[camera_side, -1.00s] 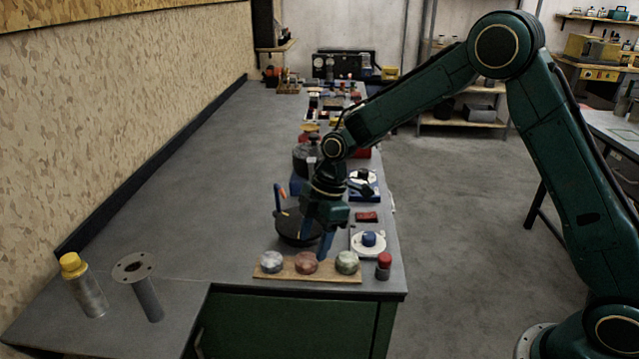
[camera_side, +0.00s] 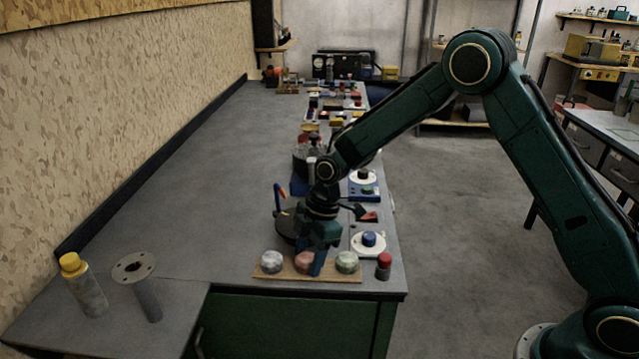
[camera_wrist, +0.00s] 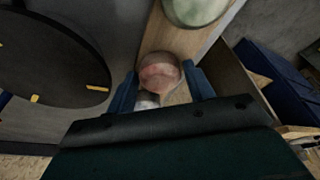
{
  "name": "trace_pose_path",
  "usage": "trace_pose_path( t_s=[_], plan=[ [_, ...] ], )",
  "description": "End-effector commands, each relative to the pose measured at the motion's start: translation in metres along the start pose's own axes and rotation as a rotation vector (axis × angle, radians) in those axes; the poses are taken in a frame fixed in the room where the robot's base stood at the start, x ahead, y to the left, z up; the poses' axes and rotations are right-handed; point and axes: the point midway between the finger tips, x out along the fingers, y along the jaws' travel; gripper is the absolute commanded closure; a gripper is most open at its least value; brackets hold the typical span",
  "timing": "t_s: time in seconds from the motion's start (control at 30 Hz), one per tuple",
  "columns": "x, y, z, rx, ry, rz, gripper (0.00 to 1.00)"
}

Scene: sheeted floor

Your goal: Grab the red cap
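A pale wooden board (camera_side: 272,276) at the bench's front edge carries three round caps. The dull red one (camera_side: 303,262) is in the middle, partly covered by my gripper in the side view. In the wrist view the red cap (camera_wrist: 160,73) lies between my two blue fingers, with gaps on both sides. My gripper (camera_side: 316,266) is open and low over the board; it also shows in the wrist view (camera_wrist: 161,90). A small bottle with a brighter red top (camera_side: 384,260) stands to the right of the board.
A whitish cap (camera_side: 271,262) and a greenish cap (camera_side: 347,262) flank the red one closely. A black round disc (camera_wrist: 45,55) lies beside my gripper. A white dish with a blue knob (camera_side: 369,241) is behind.

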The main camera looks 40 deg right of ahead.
Motion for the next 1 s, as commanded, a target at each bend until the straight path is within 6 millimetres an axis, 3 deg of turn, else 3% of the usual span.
trace_pose_path(
  t_s=[0.03, 0.17, 0.67, 1.0],
  plan=[
    [0.000, 0.000, 0.000, 0.000, 0.000, 0.000, 0.58],
    [0.000, 0.000, 0.000, 0.000, 0.000, 0.000, 0.82],
    [-0.011, 0.001, -0.003, -0.001, 0.002, 0.003, 0.82],
    [-0.059, 0.001, -0.017, -0.002, 0.002, 0.006, 0.82]
  ],
)
